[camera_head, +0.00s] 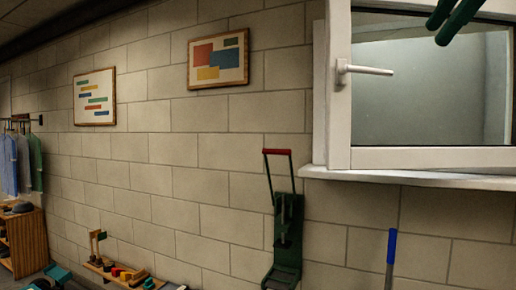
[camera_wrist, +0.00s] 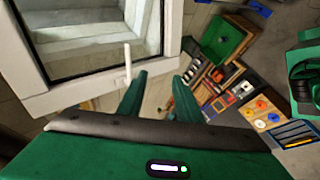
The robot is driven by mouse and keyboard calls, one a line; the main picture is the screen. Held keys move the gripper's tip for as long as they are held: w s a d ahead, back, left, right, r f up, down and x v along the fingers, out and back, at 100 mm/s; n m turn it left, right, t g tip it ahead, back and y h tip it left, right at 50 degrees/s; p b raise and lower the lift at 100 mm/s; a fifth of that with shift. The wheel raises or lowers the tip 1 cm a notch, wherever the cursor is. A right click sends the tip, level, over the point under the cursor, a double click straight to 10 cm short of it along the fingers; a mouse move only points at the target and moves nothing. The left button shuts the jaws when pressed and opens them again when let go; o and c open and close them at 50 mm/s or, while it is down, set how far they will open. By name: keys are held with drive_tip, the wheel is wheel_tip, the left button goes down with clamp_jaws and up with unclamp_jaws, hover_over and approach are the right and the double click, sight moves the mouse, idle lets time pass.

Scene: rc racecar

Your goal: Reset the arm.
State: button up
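My gripper (camera_wrist: 159,88) shows in the wrist view as two dark green fingers with a clear gap between them. It is open, and nothing is held between the fingers. In the head view, two dark green fingers of my gripper (camera_head: 452,18) reach in from the top right edge, in front of the window (camera_head: 430,95). The rest of my arm is out of the head view. In the wrist view the window frame (camera_wrist: 150,30) is at the upper left, with its white handle (camera_wrist: 127,62) close to the left finger. I cannot tell whether they touch.
The window handle (camera_head: 365,69) and sill (camera_head: 420,180) jut from the block wall. Below stand a green device with a red-topped handle (camera_head: 288,235) and a blue-tipped pole (camera_head: 391,250). In the wrist view, crates and trays (camera_wrist: 255,112) lie at the right.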

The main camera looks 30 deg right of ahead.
drive_tip(key=w+a+f+m+g+y, duration=0.1)
drive_tip(key=w+a+f+m, duration=0.15)
drive_tip(key=w+f, duration=0.5)
drive_tip(key=w+a+f+m+g+y, duration=0.1)
drive_tip(key=w+f+m+g+y, duration=0.2)
drive_tip(key=f, duration=0.8)
drive_tip(key=w+a+f+m, duration=0.1)
drive_tip(key=w+f+m, duration=0.2)
drive_tip(key=w+f, duration=0.55)
drive_tip(key=s+a+f+m+g, duration=0.2)
drive_tip(key=s+f+m, duration=0.1)
drive_tip(key=f, duration=0.9)
drive_tip(key=s+a+f+m+g, duration=0.2)
drive_tip(key=s+f, duration=0.3)
drive_tip(key=f, duration=0.7)
drive_tip(key=s+a+f+m+g, duration=0.1)
drive_tip(key=s+f+m, duration=0.3)
drive_tip(key=f, duration=0.8)
drive_tip(key=shift+a+f+g, duration=0.35)
drive_tip(key=shift+a+g, duration=0.05)
drive_tip(key=shift+a, duration=0.05)
